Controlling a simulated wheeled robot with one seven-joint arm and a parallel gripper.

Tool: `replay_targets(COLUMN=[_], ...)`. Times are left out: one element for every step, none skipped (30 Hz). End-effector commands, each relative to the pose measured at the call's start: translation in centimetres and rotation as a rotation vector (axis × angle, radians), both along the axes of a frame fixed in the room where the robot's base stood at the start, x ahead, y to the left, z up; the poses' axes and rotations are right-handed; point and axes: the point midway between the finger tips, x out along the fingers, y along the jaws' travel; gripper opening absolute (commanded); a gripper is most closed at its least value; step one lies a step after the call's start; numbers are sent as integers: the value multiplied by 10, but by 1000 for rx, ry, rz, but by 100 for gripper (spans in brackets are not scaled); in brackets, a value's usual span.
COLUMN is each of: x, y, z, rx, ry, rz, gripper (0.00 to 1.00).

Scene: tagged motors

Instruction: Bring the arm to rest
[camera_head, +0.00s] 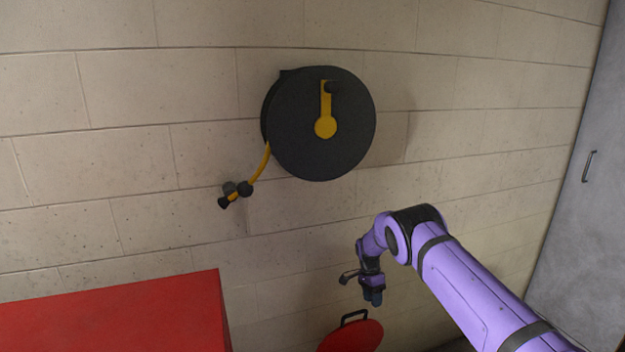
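My purple arm reaches in from the lower right. My gripper (373,297) hangs at its end, pointing down, in front of the block wall and above a red round lid. It is small and dark here, so I cannot tell whether its fingers are open or shut. I see nothing clearly held in it.
A black reel (345,150) with a yellow crank (325,127) is on the wall. Its yellow hose (261,166) ends in a black nozzle (226,201). A red box (120,315) stands lower left, a red lid (352,337) below my gripper, a grey door (590,230) at right.

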Motion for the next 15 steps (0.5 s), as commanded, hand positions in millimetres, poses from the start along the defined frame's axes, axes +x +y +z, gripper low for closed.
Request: replay_targets(x=[2,2,2,3,4,5,5,6,7,8,8,9,10,10,10], y=[0,0,-1,-1,-2,-2,-3,-3,-4,-5,-6,-7,-7,-8,-10], z=[6,8,11,15,20,25,30,35,43,49,55,65,74,82,96], rx=[2,4,6,8,10,14,16,19,23,27,30,36,40,45,52], ry=[-4,-5,-6,-9,-12,-15,-17,-21,-24,-28,-32,-37,-43,-47,-55], rz=[2,3,6,9,12,16,19,23,27,33,37,44,50,57,68], gripper=[40,40,40,40,40,40,40,40,40,40,40,40,40,40,40])
